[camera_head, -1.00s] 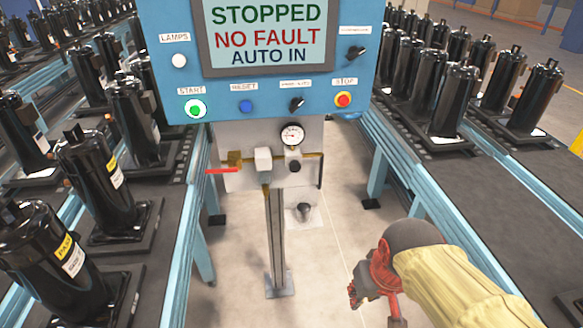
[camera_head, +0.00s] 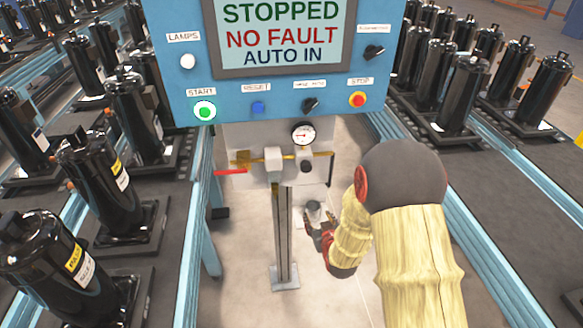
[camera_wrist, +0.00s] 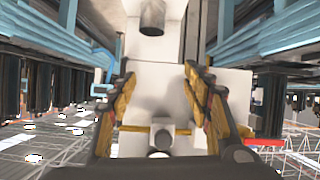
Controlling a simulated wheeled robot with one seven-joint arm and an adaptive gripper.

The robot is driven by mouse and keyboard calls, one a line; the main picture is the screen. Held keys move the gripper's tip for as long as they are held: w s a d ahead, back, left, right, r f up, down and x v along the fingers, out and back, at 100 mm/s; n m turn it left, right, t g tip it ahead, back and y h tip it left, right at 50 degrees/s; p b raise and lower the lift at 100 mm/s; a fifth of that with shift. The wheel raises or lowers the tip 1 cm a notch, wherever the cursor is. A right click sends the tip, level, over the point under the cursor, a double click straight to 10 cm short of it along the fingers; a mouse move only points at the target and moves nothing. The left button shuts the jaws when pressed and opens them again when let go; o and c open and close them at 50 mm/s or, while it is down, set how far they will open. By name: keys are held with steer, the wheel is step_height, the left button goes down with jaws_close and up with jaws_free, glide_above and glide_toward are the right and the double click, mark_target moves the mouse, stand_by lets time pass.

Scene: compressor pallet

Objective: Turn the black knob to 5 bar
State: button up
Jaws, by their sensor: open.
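A small black knob (camera_head: 306,166) sits on the regulator block at the right of the brass pipe, just under the round white gauge (camera_head: 303,133). The gauge reading is too small to tell. My gripper (camera_head: 319,225) is low in front of the panel, below and slightly right of the knob, and apart from it. In the wrist view my gripper (camera_wrist: 159,78) shows two spread fingers with nothing between them.
The blue control panel (camera_head: 260,92) with its screen overhangs the pipework. A red lever (camera_head: 230,172) sticks out at left. Conveyors with black compressors flank both sides.

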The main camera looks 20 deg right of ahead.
steer(key=w+r+t, duration=0.3)
steer(key=w+r, duration=0.1)
steer(key=r, duration=0.3)
steer(key=t, duration=0.2)
glide_toward(307, 169)
steer(key=w, duration=0.2)
steer(key=shift+n+h, duration=0.4)
steer(key=shift+n, duration=0.1)
steer(key=x, duration=0.7)
steer(key=shift+w, duration=0.15)
steer(key=shift+c, duration=0.4)
steer(key=c, duration=1.1)
steer(key=shift+o, duration=0.2)
steer(key=shift+f+b, duration=0.1)
steer(key=shift+b, duration=0.25)
